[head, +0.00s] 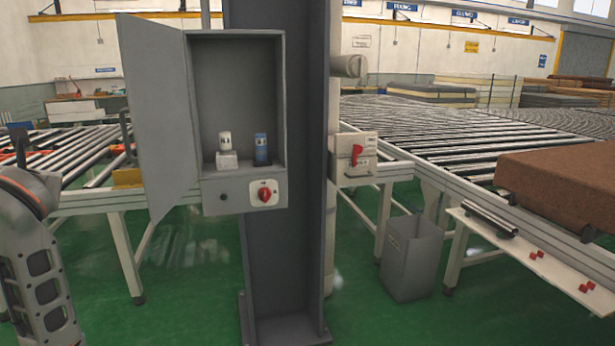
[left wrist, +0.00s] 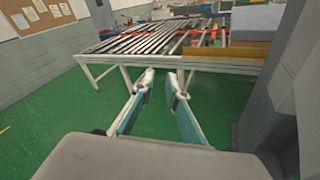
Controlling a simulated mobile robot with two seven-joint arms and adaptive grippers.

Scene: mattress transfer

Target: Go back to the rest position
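My left gripper (left wrist: 160,103) shows in the left wrist view. Its two fingers stand apart with green floor between them, and it holds nothing. In the head view only a grey and orange link of my left arm shows at the left edge; the gripper itself is out of that picture. My right gripper is in neither view. An open grey cabinet (head: 245,190) on a dark column stands ahead. Inside it are a white item (head: 225,142) and a blue item (head: 261,148). A red rotary switch (head: 264,194) is on its lower front.
A roller conveyor (head: 460,135) runs at the right, with a brown mattress-like block (head: 560,180) on it. A grey bin (head: 411,258) stands below. Another roller conveyor (left wrist: 140,45) lies beyond my left gripper. The cabinet door (head: 160,110) hangs open leftward. Green floor (head: 190,300) is clear in front.

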